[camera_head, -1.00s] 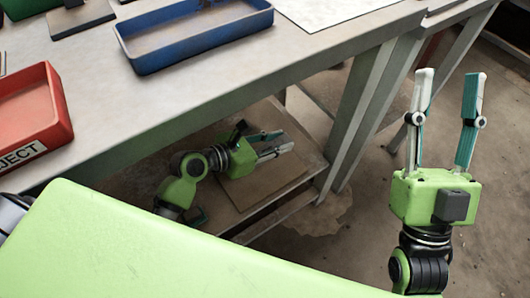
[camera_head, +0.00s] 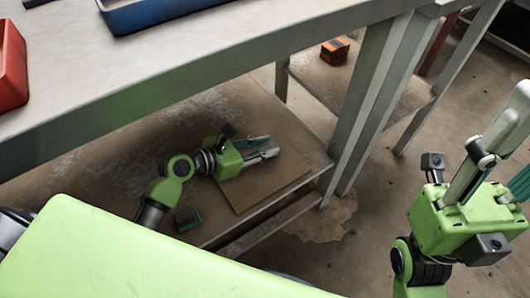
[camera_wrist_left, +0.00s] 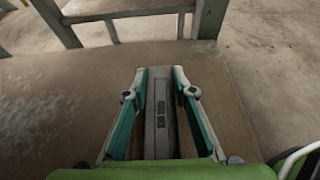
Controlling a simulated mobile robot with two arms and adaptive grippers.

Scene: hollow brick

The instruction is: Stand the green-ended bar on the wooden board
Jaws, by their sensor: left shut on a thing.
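My left gripper (camera_head: 264,148) is under the table, low over the brown wooden board (camera_head: 238,199) on the lower shelf. In the left wrist view its fingers (camera_wrist_left: 160,88) are shut on a grey bar (camera_wrist_left: 160,120) with dark lettering, lying lengthwise between them. No green end of this bar shows. I cannot tell if the bar touches the board. My right gripper (camera_head: 506,163) is raised at the right, open and empty, its fingertips partly cut off by the frame edge.
The table top (camera_head: 190,70) overhangs my left arm, with its grey leg (camera_head: 362,100) right of the gripper. A dark block with a green face (camera_head: 187,219) is near my left arm. An orange hollow brick (camera_head: 335,50) sits on a shelf farther back.

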